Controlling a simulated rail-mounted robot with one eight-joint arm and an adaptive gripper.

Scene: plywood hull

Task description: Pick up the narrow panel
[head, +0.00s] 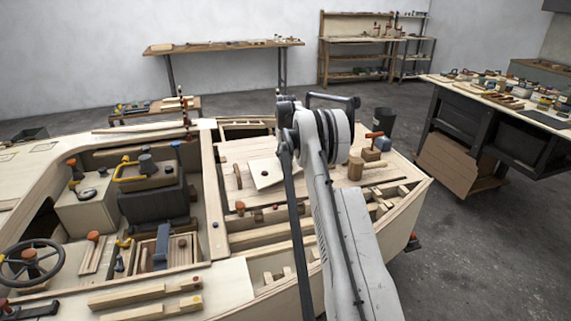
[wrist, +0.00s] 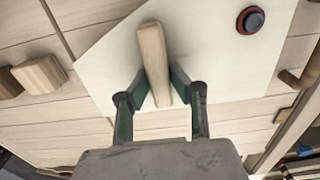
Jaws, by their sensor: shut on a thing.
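The narrow panel appears to be the pale, flat board (wrist: 212,48) in the wrist view, turned at an angle over the planked surface. A wooden bar handle (wrist: 151,48) stands on it, and a dark round knob with a red ring (wrist: 251,20) sits near its right side. My gripper (wrist: 160,91) has its two green-sided fingers closed on either side of the handle. In the head view, part of the pale panel (head: 265,173) shows left of my arm. My fingers are hidden there behind the arm. Whether the panel touches the planks beneath cannot be told.
The plywood hull (head: 236,289) surrounds the panel with ribs and compartments. Wooden blocks and a red-handled mallet (head: 374,136) lie to the right of my arm. A small wooden block (wrist: 39,74) is left of the panel. A cluttered workbench (head: 500,95) stands at the right.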

